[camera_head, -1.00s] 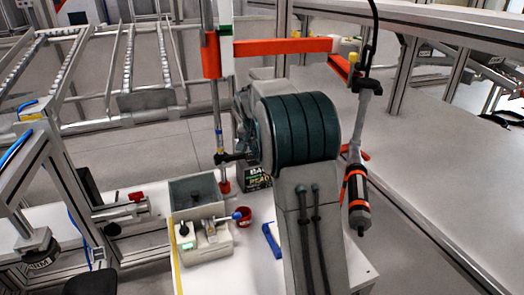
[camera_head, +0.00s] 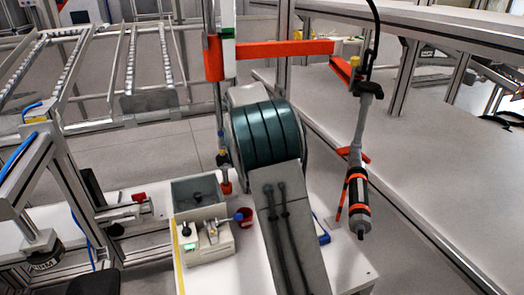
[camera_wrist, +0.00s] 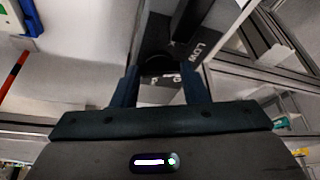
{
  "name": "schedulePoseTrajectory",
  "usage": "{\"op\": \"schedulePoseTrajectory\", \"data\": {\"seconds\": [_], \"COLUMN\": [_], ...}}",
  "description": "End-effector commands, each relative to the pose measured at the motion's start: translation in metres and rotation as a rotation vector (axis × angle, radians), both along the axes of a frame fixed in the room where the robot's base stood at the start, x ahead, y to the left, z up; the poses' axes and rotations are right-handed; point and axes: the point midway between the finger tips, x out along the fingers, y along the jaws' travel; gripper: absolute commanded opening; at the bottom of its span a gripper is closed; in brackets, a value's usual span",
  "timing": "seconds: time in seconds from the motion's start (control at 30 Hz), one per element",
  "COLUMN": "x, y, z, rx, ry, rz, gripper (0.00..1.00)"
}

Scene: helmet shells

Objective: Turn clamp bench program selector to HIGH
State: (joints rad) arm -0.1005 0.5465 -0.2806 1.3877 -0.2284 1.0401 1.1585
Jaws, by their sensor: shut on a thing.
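In the wrist view my gripper (camera_wrist: 158,78) has its two dark fingers closed around a dark, rounded part, which appears to be the program selector (camera_wrist: 157,63). The selector sits on a dark panel (camera_wrist: 185,28). White letters reading LOW (camera_wrist: 203,49) stand to the right of it. More white letters show between the fingers, partly hidden, so I cannot read them or tell the selector's exact setting. In the head view my arm hides my gripper and the selector.
A black-and-orange hanging tool (camera_head: 358,200) is right of my arm. An orange bar (camera_head: 285,48) crosses behind my arm. The grey table (camera_head: 430,120) at right is largely clear.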

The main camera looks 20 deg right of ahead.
Motion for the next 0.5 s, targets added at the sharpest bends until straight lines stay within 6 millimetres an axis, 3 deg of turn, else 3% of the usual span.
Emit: {"op": "schedulePoseTrajectory", "data": {"seconds": [0.27, 0.3, 0.33, 0.5], "x": [0.0003, 0.0003, 0.0004, 0.0002], "y": [0.0005, 0.0005, 0.0004, 0.0003], "z": [0.0006, 0.0006, 0.0006, 0.0004], "rx": [0.001, 0.001, 0.001, 0.001], "ry": [-0.002, -0.002, -0.002, -0.001], "rz": [0.001, 0.001, 0.001, 0.002], "gripper": [0.17, 0.51, 0.59, 0.62]}}
